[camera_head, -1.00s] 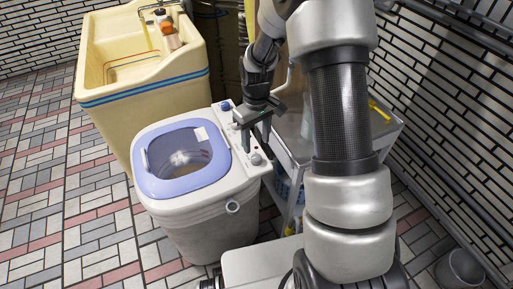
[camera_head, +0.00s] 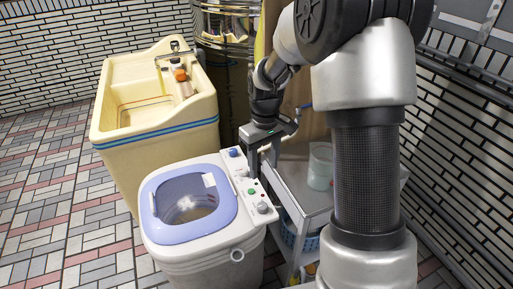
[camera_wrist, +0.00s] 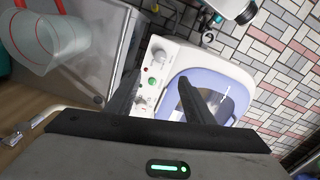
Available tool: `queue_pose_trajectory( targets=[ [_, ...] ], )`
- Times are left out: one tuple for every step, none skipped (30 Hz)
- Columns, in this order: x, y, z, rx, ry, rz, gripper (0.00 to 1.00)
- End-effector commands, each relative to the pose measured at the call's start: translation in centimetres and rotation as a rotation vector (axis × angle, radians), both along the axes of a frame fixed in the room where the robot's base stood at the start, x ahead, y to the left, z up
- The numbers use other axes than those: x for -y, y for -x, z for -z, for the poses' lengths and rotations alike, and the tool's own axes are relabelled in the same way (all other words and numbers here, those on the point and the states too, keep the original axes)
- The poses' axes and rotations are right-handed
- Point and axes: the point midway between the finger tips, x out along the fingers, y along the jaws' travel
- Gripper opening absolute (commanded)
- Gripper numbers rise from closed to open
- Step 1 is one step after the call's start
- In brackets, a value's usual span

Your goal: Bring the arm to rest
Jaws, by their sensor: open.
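My gripper (camera_head: 264,158) is open and empty. In the head view it points down above the far right edge of the washing machine, near its control panel. In the wrist view my gripper (camera_wrist: 160,95) shows two dark fingers spread apart, with the washing machine (camera_wrist: 175,62) beyond them. The washing machine (camera_head: 190,245) is white with a blue-rimmed open top, and its control panel (camera_head: 247,185) has several knobs and a green button. The green button (camera_wrist: 151,81) also shows in the wrist view. I cannot tell the exact gap between the fingers and the panel.
A cream sink (camera_head: 165,155) stands behind the washing machine. A grey cart (camera_head: 305,200) with a clear container (camera_head: 320,165) on top and a blue basket below stands to the right. A brick wall borders the right. Tiled floor at left is clear.

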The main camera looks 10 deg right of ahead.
Motion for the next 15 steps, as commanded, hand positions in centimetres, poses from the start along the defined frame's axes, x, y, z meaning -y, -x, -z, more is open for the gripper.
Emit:
queue_pose_trajectory(
  targets=[
    [0.0,0.0,0.0,0.0,0.0,0.0,0.48],
    [0.0,0.0,0.0,0.0,0.0,0.0,0.48],
    [0.0,0.0,-0.1,0.001,0.001,0.001,0.48],
    [0.0,0.1,-0.3,0.005,0.001,0.002,0.48],
    [0.0,0.1,-0.7,0.01,0.002,0.005,0.48],
    [0.0,0.4,-1.4,0.019,0.004,0.011,0.48],
    [0.0,0.6,-2.2,0.03,0.006,0.018,0.48],
    [0.0,1.0,-3.1,0.042,0.008,0.026,0.48],
    [0.1,1.6,-4.5,0.063,0.011,0.04,0.48],
    [0.1,2.2,-5.8,0.081,0.014,0.053,0.48],
    [0.1,3.0,-7.0,0.099,0.016,0.068,0.48],
    [0.1,4.1,-8.8,0.127,0.017,0.09,0.48],
    [0.1,5.0,-10.0,0.147,0.017,0.107,0.48],
    [0.1,6.0,-11.2,0.168,0.017,0.125,0.48],
    [0.2,7.3,-12.6,0.195,0.015,0.148,0.48]
  ],
)
